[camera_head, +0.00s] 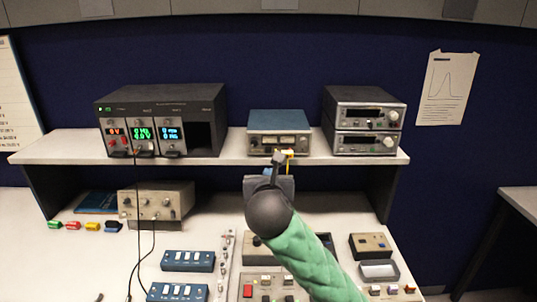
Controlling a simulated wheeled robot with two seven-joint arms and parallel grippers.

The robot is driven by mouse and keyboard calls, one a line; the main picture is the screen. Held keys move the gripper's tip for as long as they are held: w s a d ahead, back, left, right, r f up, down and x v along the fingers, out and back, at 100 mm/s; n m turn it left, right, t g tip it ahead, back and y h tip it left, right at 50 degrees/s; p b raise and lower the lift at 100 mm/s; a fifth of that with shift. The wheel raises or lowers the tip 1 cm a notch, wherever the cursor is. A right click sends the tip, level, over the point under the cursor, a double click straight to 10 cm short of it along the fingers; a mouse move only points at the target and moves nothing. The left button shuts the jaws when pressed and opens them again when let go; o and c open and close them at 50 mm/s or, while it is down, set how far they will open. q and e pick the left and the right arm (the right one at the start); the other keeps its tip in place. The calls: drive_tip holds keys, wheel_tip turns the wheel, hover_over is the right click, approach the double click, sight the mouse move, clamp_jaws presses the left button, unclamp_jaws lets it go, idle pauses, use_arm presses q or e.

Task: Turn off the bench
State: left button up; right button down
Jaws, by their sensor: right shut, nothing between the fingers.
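The bench has a raised white shelf (70,147) above a white worktop (70,262). On the shelf at left, a black rack unit (205,95) shows lit red, green and blue displays. A blue-topped meter unit (278,122) stands at the shelf's middle. My right gripper (279,158) is shut and empty, at the lower front edge of this unit. A small yellow piece (290,153) shows right beside its tips; I cannot tell whether they touch. My green right arm hides part of the worktop. My left gripper is not in view.
Two stacked silver-fronted units (367,117) stand at the shelf's right. On the worktop are a beige box (157,204), blue switch boxes (188,261), a panel with a red button (247,290) and an open tray (380,271). Thin black cables hang at left.

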drive_tip(key=p, duration=0.2)
approach(268, 151)
drive_tip(key=w+p, duration=0.2)
drive_tip(key=w+f+p, duration=0.1)
drive_tip(key=w, duration=0.2)
drive_tip(key=shift+w+p, duration=0.2)
drive_tip(key=shift+p, duration=0.2)
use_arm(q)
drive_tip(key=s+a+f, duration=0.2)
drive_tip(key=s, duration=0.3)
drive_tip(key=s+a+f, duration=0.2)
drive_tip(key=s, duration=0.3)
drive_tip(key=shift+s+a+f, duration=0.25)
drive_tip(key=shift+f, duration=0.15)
use_arm(e)
drive_tip(key=shift+w+f, duration=0.1)
drive_tip(key=shift+w, duration=0.35)
